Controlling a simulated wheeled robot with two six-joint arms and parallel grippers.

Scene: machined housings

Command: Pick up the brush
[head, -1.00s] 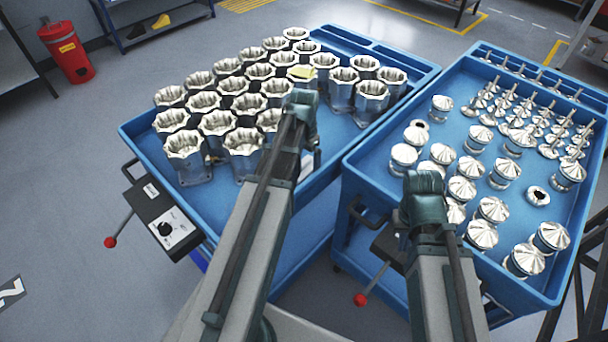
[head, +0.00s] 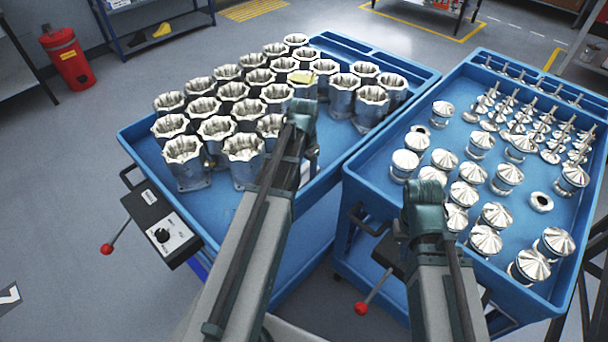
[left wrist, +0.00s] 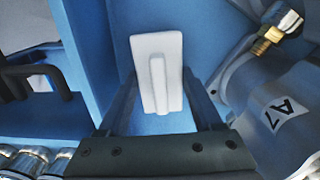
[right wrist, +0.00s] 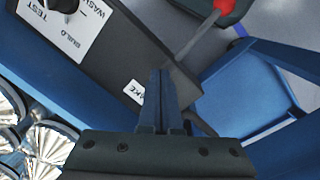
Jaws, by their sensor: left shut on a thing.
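The brush (left wrist: 158,70) is a white rectangular block with a raised ridge along its middle. In the left wrist view it sits between the two fingers of my left gripper (left wrist: 160,88), which is shut on it. In the head view my left gripper (head: 310,150) is at the right side of the left blue cart, just in front of the metal housings, and partly hides the brush. I cannot tell whether the brush touches the tray. My right gripper (right wrist: 163,75) is shut and empty by the right cart's control box; its fingers are hidden in the head view.
The right cart (head: 385,190) holds several pistons (head: 404,163) and valves (head: 575,135). A housing labelled A7 (left wrist: 290,115) and a brass fitting (left wrist: 268,40) are close to my left gripper.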

